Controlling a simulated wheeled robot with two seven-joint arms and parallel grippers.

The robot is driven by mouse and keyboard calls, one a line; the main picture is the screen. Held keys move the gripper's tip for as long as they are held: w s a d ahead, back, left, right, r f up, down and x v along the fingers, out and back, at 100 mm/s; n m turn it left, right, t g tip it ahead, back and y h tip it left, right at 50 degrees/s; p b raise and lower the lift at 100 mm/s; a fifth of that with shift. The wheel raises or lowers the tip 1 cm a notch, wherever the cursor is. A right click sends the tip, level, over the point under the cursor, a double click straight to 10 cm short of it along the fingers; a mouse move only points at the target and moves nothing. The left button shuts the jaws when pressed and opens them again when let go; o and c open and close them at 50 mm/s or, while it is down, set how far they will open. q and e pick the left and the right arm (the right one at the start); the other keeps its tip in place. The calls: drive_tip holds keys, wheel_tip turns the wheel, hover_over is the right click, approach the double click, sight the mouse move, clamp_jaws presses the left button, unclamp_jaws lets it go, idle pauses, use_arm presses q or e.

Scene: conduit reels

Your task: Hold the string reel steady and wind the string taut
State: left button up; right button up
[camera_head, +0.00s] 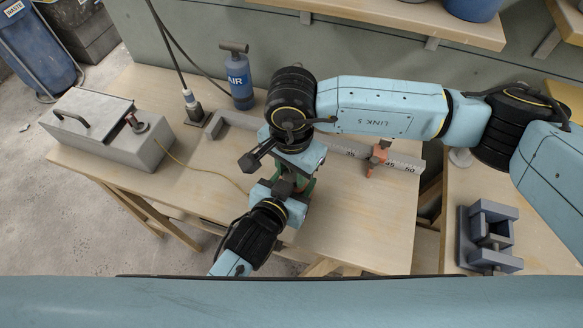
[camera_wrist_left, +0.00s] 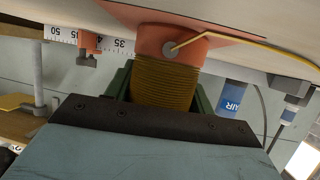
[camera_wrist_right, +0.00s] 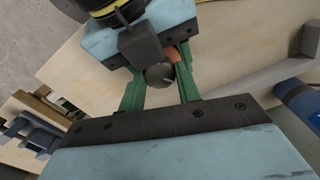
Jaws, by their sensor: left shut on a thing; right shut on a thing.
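The string reel shows in the left wrist view as an orange flange (camera_wrist_left: 178,42) with brownish-yellow string (camera_wrist_left: 165,82) wound beneath it. My left gripper (camera_wrist_left: 163,92) is shut on the reel, a green finger on each side. In the right wrist view my right gripper (camera_wrist_right: 160,80) is shut around a dark round knob (camera_wrist_right: 159,76), with a bit of orange behind it. In the head view both grippers meet mid-table and mostly hide the reel; green fingers of the right gripper (camera_head: 308,187) show. The yellow string (camera_head: 205,168) runs from the grey box (camera_head: 95,150), slightly curved, to the reel.
A ruler bar (camera_head: 345,146) with an orange slider (camera_head: 378,157) lies behind the arms. A blue AIR bottle (camera_head: 239,82) and a plug (camera_head: 190,103) stand at the back left. A grey vise (camera_head: 487,238) sits on the right bench. The front right table is clear.

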sight(291, 175)
drive_tip(key=shift+m, duration=0.7)
drive_tip(key=o, duration=1)
wheel_tip(291, 175, up, 12)
drive_tip(key=shift+r, duration=0.1)
